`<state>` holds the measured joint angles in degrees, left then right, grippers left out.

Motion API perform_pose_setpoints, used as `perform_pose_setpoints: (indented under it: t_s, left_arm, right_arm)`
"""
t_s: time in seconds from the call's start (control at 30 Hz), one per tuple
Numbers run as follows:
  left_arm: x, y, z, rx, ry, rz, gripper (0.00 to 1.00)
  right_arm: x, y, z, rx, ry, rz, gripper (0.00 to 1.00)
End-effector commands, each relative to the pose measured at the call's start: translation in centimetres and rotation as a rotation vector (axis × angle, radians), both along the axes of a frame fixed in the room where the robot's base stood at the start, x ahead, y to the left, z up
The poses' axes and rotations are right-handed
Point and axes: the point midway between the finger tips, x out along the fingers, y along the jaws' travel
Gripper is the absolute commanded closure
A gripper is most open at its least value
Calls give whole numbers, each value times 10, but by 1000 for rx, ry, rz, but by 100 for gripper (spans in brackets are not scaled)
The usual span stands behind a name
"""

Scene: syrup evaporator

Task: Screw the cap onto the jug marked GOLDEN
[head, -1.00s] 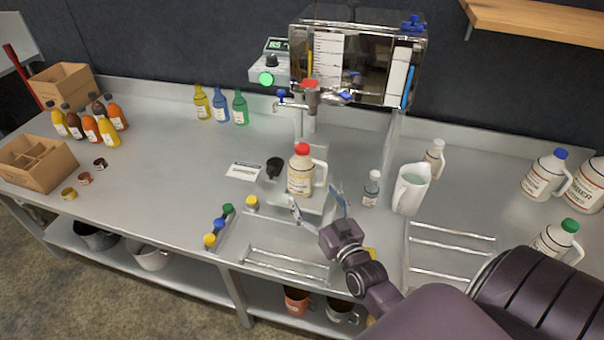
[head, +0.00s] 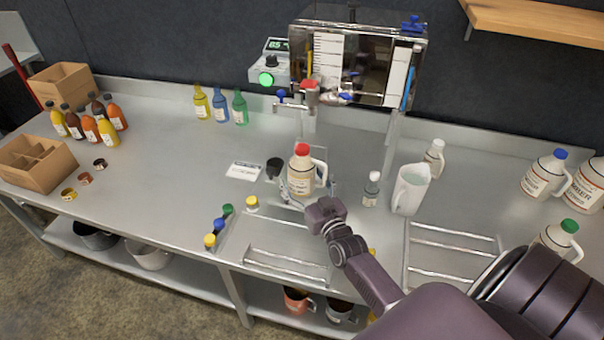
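A cream jug (head: 300,183) with a red cap (head: 301,149) on its top stands upright below the evaporator's spout; its label is too small to read. My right gripper (head: 309,192) is at the jug's lower body, open, with one finger at its left front and the other beyond the handle on the right. I cannot tell whether either finger touches the jug. Loose caps lie in front: a yellow one (head: 252,203) and a row of green (head: 227,209), blue (head: 218,223) and yellow (head: 210,240). My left gripper is not in view.
The evaporator (head: 360,60) stands behind the jug. A black cup (head: 274,167) is just left of it; a small bottle (head: 371,190) and a white pitcher (head: 411,188) stand right. More jugs, with blue (head: 546,175) and green (head: 556,241) caps, are far right.

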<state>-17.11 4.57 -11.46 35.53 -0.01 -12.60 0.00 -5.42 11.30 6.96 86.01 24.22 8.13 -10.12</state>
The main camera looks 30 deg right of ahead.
Motion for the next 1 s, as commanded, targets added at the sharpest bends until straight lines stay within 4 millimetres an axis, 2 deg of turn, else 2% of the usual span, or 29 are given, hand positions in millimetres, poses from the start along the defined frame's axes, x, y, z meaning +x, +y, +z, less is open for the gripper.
perform_pose_setpoints:
  t_s: [0.33,0.9,0.97,1.0]
  left_arm:
    - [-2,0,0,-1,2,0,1]
    - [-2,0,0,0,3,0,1]
    - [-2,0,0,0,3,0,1]
    - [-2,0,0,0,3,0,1]
  right_arm:
    - [1,0,0,-1,0,0,21]
    - [1,1,0,0,0,1,84]
    - [1,1,0,0,0,1,91]
    - [2,0,4,-2,-7,1,91]
